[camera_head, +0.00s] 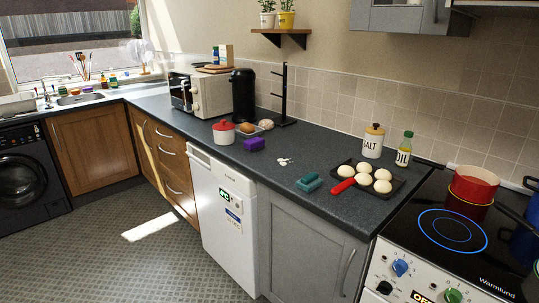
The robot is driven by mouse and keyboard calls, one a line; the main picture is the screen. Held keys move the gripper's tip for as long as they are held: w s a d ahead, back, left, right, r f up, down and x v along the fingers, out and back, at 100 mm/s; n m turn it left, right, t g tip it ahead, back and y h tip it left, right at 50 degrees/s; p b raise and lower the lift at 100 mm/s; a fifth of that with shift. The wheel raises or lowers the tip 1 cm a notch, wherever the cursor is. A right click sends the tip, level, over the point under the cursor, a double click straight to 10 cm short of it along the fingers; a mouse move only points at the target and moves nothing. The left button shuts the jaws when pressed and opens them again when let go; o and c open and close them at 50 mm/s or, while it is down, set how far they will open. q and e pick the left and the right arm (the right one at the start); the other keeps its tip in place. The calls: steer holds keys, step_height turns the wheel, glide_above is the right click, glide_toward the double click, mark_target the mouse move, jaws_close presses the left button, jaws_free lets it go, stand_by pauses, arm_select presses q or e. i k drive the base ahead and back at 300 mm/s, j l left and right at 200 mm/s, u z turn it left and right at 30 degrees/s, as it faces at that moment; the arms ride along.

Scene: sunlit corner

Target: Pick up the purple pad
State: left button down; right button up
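The purple pad (254,144) lies on the dark countertop (268,172), near its front edge above the white dishwasher. It is a small block with nothing on top of it. A teal pad (309,182) lies farther right on the same counter. Neither of my grippers shows in the head view.
The red and white pot (224,132) stands close to the pad. A dark tray (394,187) holds several pale round buns, with a red-handled tool (342,187) beside it. A stove with a glowing blue ring (452,230) is at right. The patterned floor (120,262) is clear.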

mark_target(254, 144)
steer(key=i+j+z, duration=0.1)
steer(key=i+j, duration=0.15)
steer(key=i+j+z, duration=0.15)
steer(key=j, duration=0.25)
steer(key=i+j+z, duration=0.1)
steer(key=i+j, duration=0.2)
steer(key=i+j+z, duration=0.15)
steer(key=j, duration=0.3)
steer(key=i, duration=0.05)
